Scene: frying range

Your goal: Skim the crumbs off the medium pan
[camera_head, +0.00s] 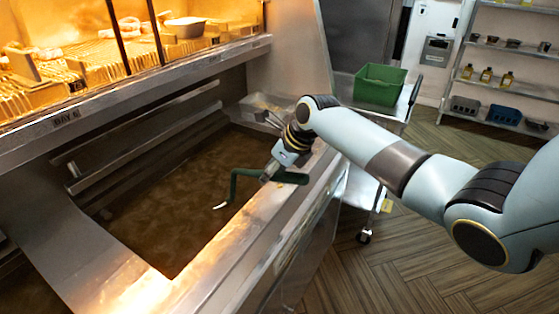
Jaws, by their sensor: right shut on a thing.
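A wide fryer pan of brown oil (165,205) fills the left and middle of the view, with a steel rim (215,255) along its near side. Single crumbs cannot be made out on the dark surface. My right gripper (268,174) is shut on a dark green bent tool (235,184), which looks like the skimmer, at the pan's right edge. The tool's bar runs over the rim, then bends down toward the oil, ending in a small pale tip (220,206). I cannot tell whether the tip touches the oil. My left gripper is not in view.
A lit warming shelf (110,60) with food overhangs the pan's back. A small metal tray (265,108) sits at the pan's far corner. A green bin (380,84) stands on a wheeled cart beyond.

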